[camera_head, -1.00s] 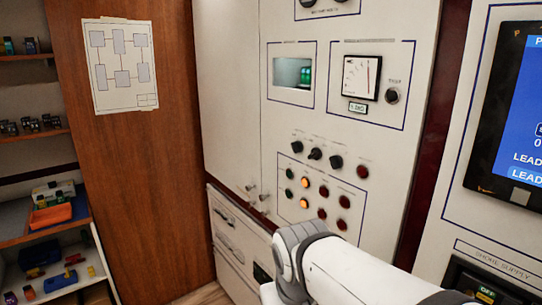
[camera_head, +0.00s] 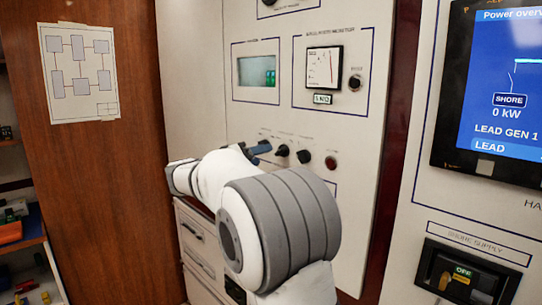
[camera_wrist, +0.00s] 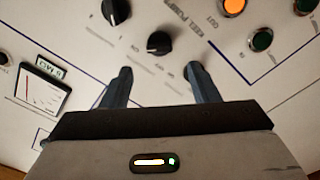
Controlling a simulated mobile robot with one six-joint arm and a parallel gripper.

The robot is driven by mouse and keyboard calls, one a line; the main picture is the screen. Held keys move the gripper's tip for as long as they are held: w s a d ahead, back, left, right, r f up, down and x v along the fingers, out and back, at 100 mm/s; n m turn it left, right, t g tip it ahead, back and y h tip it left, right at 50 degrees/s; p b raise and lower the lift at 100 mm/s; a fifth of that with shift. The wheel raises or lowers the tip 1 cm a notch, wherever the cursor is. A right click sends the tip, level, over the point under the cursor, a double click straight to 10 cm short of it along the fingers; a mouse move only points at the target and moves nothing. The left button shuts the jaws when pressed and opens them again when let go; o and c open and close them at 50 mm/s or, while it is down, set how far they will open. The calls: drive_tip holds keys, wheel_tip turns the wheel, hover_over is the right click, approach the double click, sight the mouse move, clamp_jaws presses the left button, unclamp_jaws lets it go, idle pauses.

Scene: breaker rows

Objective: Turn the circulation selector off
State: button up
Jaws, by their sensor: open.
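A row of black rotary selectors is on the white panel. In the head view two selectors show plainly, a middle one (camera_head: 283,150) and a right one (camera_head: 304,156). The wrist view shows one black selector (camera_wrist: 158,43) just beyond and between my fingertips, and another (camera_wrist: 117,12) farther off. Small labels are by them, but I cannot tell which is the circulation selector. My gripper (camera_wrist: 160,78) is open, with nothing seen between its fingers. In the head view its blue-grey fingers (camera_head: 258,149) are at the left end of the row; contact cannot be told.
A meter (camera_head: 323,67) and a small window (camera_head: 256,72) are above the row. A red button (camera_head: 331,163) is at its right. Lamps, including a lit orange one (camera_wrist: 233,7), are close by in the wrist view. A blue screen (camera_head: 505,90) is at the right.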

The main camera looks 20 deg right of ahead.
sight(278, 151)
drive_tip(key=p+x, duration=0.1)
drive_tip(key=x, duration=0.6)
drive_tip(key=shift+s+d+p, duration=0.1)
drive_tip(key=shift+p, duration=0.2)
drive_tip(key=shift+c, duration=0.3)
drive_tip(key=c, duration=0.9)
